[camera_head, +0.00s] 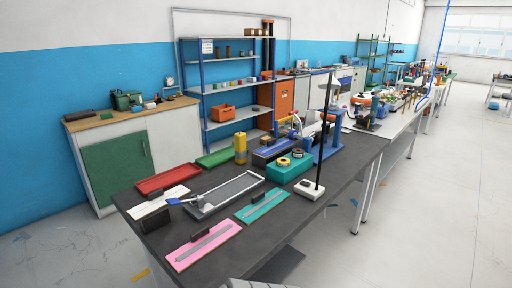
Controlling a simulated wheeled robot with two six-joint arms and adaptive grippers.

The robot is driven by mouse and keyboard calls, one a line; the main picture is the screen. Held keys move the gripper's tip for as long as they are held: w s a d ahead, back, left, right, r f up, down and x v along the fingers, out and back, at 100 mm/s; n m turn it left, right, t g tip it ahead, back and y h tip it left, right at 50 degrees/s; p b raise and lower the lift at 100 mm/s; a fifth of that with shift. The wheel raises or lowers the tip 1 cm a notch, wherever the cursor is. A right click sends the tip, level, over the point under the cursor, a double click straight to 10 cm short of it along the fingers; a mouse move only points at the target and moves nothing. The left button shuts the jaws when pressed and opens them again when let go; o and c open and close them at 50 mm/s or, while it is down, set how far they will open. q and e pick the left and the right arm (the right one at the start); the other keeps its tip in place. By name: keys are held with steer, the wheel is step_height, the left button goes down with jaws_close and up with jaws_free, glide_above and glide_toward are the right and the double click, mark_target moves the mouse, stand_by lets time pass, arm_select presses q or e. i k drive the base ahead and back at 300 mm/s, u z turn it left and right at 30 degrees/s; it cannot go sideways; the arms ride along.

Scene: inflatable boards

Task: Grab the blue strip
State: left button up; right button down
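A blue strip (268,150) lies flat in a dark holder towards the back of the dark workbench, left of a blue press-like stand (326,146). A teal board (263,206) with a grey bar and a small black block lies nearer the front. A pink board (203,247) with a similar bar and block lies at the front left. A small blue-ended tool (174,201) rests by the long grey tray (228,193). Neither of my grippers is in view.
The dark workbench (150,257) also bears a red tray (168,179), a yellow cylinder (240,148), a green box (288,170) with tape rolls and a tall black pole on a white base (310,191). Open floor (425,215) lies to the right.

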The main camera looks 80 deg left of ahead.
mark_target(273, 146)
steer(key=u, duration=1.6)
steer(key=i, duration=2.5)
steer(key=u, duration=0.5)
